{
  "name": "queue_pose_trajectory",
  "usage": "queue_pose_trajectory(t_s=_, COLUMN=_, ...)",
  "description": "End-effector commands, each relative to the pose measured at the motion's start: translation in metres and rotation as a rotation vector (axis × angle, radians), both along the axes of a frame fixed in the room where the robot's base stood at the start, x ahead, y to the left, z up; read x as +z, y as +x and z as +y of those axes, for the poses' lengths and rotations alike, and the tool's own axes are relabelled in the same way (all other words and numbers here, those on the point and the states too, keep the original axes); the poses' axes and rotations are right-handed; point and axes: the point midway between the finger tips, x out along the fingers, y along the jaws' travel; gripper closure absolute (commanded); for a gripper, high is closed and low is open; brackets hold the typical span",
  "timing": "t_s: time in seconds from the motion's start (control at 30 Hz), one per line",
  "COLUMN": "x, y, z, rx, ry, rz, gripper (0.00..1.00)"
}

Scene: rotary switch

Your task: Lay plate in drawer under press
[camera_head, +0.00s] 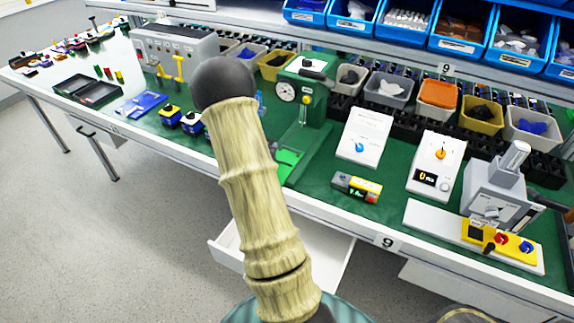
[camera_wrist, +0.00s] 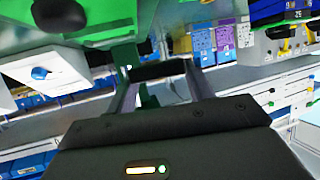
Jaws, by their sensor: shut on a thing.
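My gripper (camera_wrist: 158,85) shows in the wrist view, its two fingers reaching up from the dark hand. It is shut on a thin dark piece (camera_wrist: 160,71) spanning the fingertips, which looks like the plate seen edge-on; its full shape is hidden. In the head view my arm covers the middle, and neither gripper nor plate can be made out. The green press (camera_head: 312,92), with a round white dial, stands on the bench behind my arm. Below it a white drawer (camera_head: 335,262) is pulled out under the bench edge. My arm hides part of the drawer's inside.
The green-topped bench (camera_head: 318,192) runs across the view. White boxes with knobs (camera_head: 362,140) and a grey machine (camera_head: 497,190) stand right of the press. Bins (camera_head: 388,90) line the back. Open floor (camera_head: 130,220) lies in front at left.

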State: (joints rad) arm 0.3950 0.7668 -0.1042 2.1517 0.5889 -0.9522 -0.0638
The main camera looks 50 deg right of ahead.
Motion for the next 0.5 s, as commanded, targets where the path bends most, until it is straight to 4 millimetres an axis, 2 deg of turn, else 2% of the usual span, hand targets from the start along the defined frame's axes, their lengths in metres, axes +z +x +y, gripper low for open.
queue_pose_trajectory(t_s=0.03, x=0.007, y=-0.005, z=-0.015, rx=-0.063, ry=-0.005, rz=-0.010, gripper=0.71)
queue_pose_trajectory(t_s=0.1, x=0.021, y=-0.015, z=-0.032, rx=-0.142, ry=-0.003, rz=-0.009, gripper=0.71)
queue_pose_trajectory(t_s=0.2, x=0.034, y=-0.026, z=-0.049, rx=-0.219, ry=-0.002, rz=-0.003, gripper=0.71)
queue_pose_trajectory(t_s=0.33, x=0.044, y=-0.034, z=-0.058, rx=-0.267, ry=0.001, rz=0.001, gripper=0.71)
queue_pose_trajectory(t_s=0.5, x=0.046, y=-0.036, z=-0.060, rx=-0.274, ry=0.001, rz=0.005, gripper=0.71)
